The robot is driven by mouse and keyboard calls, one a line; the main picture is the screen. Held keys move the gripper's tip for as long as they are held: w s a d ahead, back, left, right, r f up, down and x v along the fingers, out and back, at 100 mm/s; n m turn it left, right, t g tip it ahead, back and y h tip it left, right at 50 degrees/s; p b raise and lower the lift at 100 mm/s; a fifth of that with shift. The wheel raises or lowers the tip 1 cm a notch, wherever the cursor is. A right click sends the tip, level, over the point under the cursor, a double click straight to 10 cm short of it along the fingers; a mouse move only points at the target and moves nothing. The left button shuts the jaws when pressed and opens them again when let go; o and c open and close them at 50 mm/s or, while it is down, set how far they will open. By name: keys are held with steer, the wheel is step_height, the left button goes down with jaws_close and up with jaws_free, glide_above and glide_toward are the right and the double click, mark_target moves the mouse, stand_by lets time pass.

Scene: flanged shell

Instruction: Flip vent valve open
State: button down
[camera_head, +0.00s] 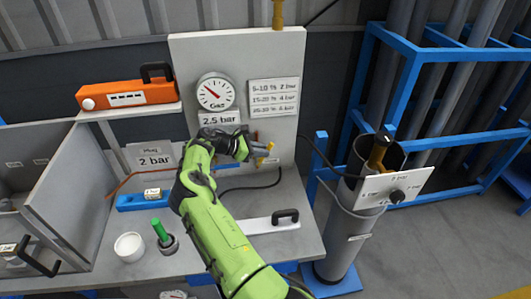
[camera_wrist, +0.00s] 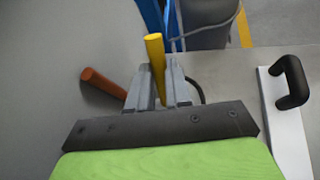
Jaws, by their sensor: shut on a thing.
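A yellow valve handle (camera_wrist: 155,52) stands up between the two fingers of my gripper (camera_wrist: 163,85) in the wrist view. The fingers are shut on it and hide its lower part. In the head view my gripper (camera_head: 262,154) is at the lower part of the grey panel (camera_head: 285,60), with a bit of the yellow handle (camera_head: 269,146) showing. An orange-brown handle (camera_wrist: 103,83) sticks out from the panel to the left of the fingers, apart from them. I cannot read which handle is the vent valve.
A round gauge (camera_head: 216,91) and pressure labels are on the panel. A white plate with a black handle (camera_head: 285,217) lies on the bench (camera_head: 300,190) nearby. A black hose runs across the bench. A grey cylinder (camera_head: 345,230) stands at the right.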

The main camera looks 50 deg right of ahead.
steer(key=a+g+h+b, duration=0.1)
steer(key=b, duration=0.1)
steer(key=w+g+h+b, duration=0.1)
steer(key=h+b, duration=0.1)
steer(key=b, duration=0.1)
steer(key=w+a+g+h+b, duration=0.1)
steer(key=h+b, duration=0.1)
steer(key=b, duration=0.1)
steer(key=shift+w+a+f+n, duration=0.1)
steer(key=shift+a+f+n, duration=0.2)
steer(key=shift+f+n, duration=0.1)
steer(key=shift+r, duration=0.1)
steer(key=c, duration=1.1)
jaws_free()
steer(key=shift+o, duration=0.2)
steer(key=shift+a, duration=0.1)
